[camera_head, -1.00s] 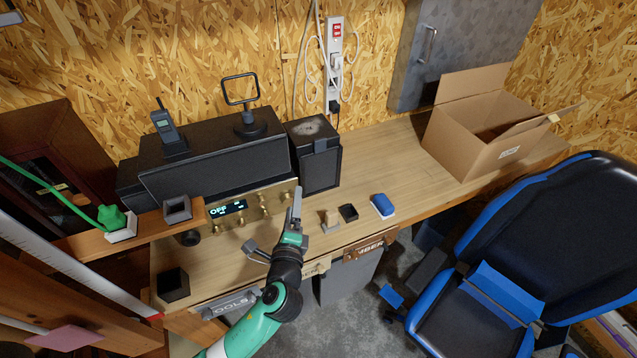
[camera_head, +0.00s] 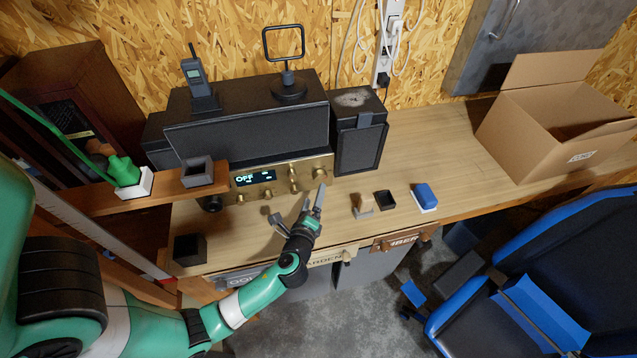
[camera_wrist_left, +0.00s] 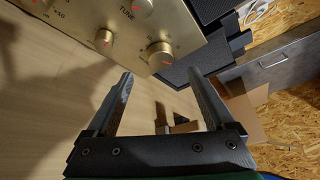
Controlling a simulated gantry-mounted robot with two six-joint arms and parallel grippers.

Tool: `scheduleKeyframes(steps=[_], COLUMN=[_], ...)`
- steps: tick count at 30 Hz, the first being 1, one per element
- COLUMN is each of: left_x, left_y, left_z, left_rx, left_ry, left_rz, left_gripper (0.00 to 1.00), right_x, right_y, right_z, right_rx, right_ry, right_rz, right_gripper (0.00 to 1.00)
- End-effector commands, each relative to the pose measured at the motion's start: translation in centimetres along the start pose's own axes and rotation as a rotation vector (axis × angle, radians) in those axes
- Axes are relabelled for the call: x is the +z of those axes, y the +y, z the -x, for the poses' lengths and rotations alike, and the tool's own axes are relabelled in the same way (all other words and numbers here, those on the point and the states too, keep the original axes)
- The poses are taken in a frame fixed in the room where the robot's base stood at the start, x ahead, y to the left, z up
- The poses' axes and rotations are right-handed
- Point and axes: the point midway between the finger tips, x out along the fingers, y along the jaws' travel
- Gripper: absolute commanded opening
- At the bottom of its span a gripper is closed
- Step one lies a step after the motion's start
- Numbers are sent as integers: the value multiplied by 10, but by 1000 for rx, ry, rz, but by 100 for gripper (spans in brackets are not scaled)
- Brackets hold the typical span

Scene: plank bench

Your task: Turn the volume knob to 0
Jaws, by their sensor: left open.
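The radio (camera_head: 284,174) has a brass front panel with several knobs and a lit display reading "OFF". A large knob (camera_head: 319,172) sits at the panel's right end. It shows in the left wrist view (camera_wrist_left: 160,54) with a red pointer mark; its label is too small to read. A smaller knob (camera_wrist_left: 104,38) is to its left, near the word "TUNE". I cannot tell for sure which knob is volume. My left gripper (camera_head: 298,208) is open and empty in front of the panel's right end. Its fingers (camera_wrist_left: 160,76) point toward the large knob, apparently without touching it.
A black speaker (camera_head: 359,140) stands right of the radio. A small wooden piece (camera_head: 362,206), a black holder (camera_head: 385,199) and a blue-and-white eraser-like block (camera_head: 425,196) lie on the bench. A shelf (camera_head: 130,196) is at left, a cardboard box (camera_head: 545,125) at right.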

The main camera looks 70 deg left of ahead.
Motion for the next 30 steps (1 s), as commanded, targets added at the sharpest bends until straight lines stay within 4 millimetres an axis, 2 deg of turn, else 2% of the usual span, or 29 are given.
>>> scheduleKeyframes(steps=[3,9,13,20,23,30], left_x=[1,0,0,0,0,0], left_y=[1,1,0,0,0,0], left_z=[-30,-64,-73,-74,-74,-74], left_rx=[2,0,-1,-1,-1,-1], left_ry=[-5,-2,0,1,1,1], left_rz=[2,1,1,0,0,0], left_gripper=[88,88,88,88,73,30], right_x=[4,7,8,7,7,8], right_y=[0,0,0,0,0,0], right_z=[4,8,8,8,8,8], right_rx=[0,0,0,0,0,0], right_ry=[0,0,0,0,0,0], right_rz=[0,0,0,0,0,0], right_gripper=[50,50,50,50,50,50])
